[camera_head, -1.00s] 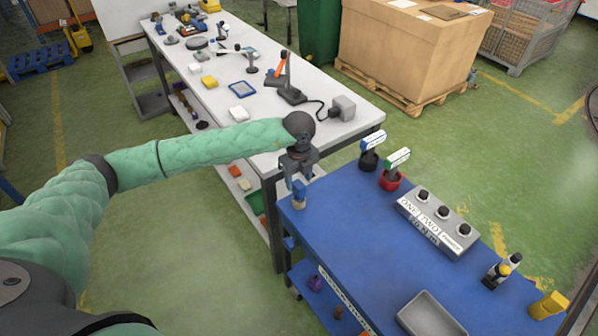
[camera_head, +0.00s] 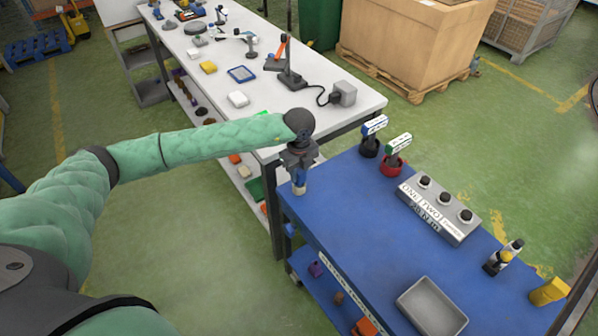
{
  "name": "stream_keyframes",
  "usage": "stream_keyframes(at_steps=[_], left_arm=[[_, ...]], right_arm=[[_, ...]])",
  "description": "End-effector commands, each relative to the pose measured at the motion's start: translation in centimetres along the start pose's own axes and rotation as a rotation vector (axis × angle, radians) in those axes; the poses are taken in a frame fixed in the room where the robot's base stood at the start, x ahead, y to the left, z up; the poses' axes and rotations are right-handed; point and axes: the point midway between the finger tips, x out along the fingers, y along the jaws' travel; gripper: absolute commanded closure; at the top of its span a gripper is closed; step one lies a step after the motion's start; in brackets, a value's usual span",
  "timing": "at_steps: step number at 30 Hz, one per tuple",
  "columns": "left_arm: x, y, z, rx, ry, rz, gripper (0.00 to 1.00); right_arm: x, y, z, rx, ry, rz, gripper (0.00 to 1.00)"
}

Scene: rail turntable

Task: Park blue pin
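A small blue and beige piece (camera_head: 299,186), which looks like the blue pin, stands upright at the near left corner of the blue table (camera_head: 345,215). My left gripper (camera_head: 299,172) points down over it, with its fingers around or beside the blue upper part. Whether the fingers press on it is too small to tell. A black holder with a blue-edged label (camera_head: 371,140) and a red holder with a green-edged label (camera_head: 394,158) stand at the table's back edge. My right gripper is not in view.
A grey box with three black knobs (camera_head: 440,210) sits mid-table. A grey tray (camera_head: 432,305) lies at the front, with dark bottles (camera_head: 502,258) and a yellow block (camera_head: 548,291) at right. A cluttered white bench (camera_head: 310,105) stands behind my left arm.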

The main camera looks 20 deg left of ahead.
Motion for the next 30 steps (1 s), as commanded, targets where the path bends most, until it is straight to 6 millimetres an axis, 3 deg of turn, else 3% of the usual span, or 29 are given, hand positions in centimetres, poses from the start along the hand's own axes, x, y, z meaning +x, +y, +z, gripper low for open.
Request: stream_keyframes(at_steps=[1,4,30], left_arm=[[0.0,0.0,0.0,0.000,0.000,0.000,0.83],[-0.1,0.0,0.0,0.000,0.000,-0.001,1.00],[-1.2,0.0,0.0,0.000,0.000,-0.001,1.00]], right_arm=[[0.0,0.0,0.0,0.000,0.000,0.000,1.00],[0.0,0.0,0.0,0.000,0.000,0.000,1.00],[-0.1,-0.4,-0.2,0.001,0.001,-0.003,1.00]])
